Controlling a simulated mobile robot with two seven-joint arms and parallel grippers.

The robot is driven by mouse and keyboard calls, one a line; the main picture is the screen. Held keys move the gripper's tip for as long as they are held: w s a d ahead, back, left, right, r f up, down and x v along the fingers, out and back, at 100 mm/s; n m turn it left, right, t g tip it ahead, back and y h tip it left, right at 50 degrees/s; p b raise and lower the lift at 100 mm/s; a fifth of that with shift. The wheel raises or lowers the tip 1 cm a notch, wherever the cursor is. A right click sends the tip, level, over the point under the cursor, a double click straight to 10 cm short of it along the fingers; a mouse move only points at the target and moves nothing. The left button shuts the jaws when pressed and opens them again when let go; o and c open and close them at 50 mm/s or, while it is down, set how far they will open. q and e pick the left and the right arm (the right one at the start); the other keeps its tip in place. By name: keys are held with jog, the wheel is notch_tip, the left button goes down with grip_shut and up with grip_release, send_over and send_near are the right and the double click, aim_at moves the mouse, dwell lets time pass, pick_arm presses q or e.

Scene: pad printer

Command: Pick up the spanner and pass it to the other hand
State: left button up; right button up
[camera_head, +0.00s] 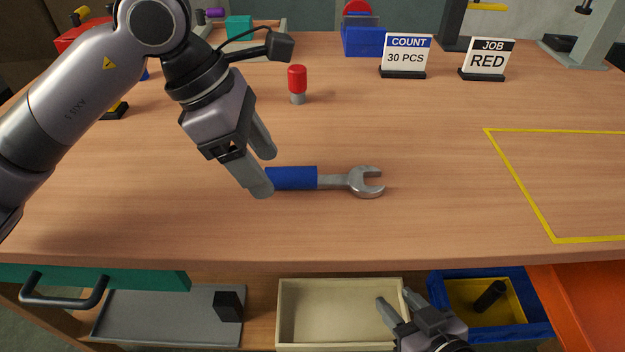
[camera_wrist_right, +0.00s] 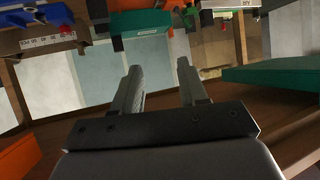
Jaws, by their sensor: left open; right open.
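The spanner (camera_head: 335,181) lies flat on the wooden table, with a blue handle (camera_head: 293,178) to the left and a silver open-ended jaw to the right. My left gripper (camera_head: 265,174) is open at the handle's left end, with one fingertip overlapping that end in the head view. I cannot tell whether it touches the spanner. My right gripper (camera_head: 396,304) is open and empty, low in front of the table edge, over the open drawers. Its two fingers also show in the right wrist view (camera_wrist_right: 160,85) with nothing between them.
A red-topped stamp (camera_head: 297,84) stands behind the spanner. Two signs, COUNT (camera_head: 405,54) and JOB (camera_head: 484,59), stand farther back. A yellow outline (camera_head: 522,185) marks clear table at the right. Below the front edge are a cream bin (camera_head: 340,283) and a blue bin (camera_head: 535,318).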

pick_arm(q)
jog(key=shift+x, duration=0.75)
grip_shut()
pick_arm(e)
jog(key=shift+w+a+r, duration=0.15)
jog(key=shift+a+r, duration=0.05)
jog(key=shift+r, duration=0.05)
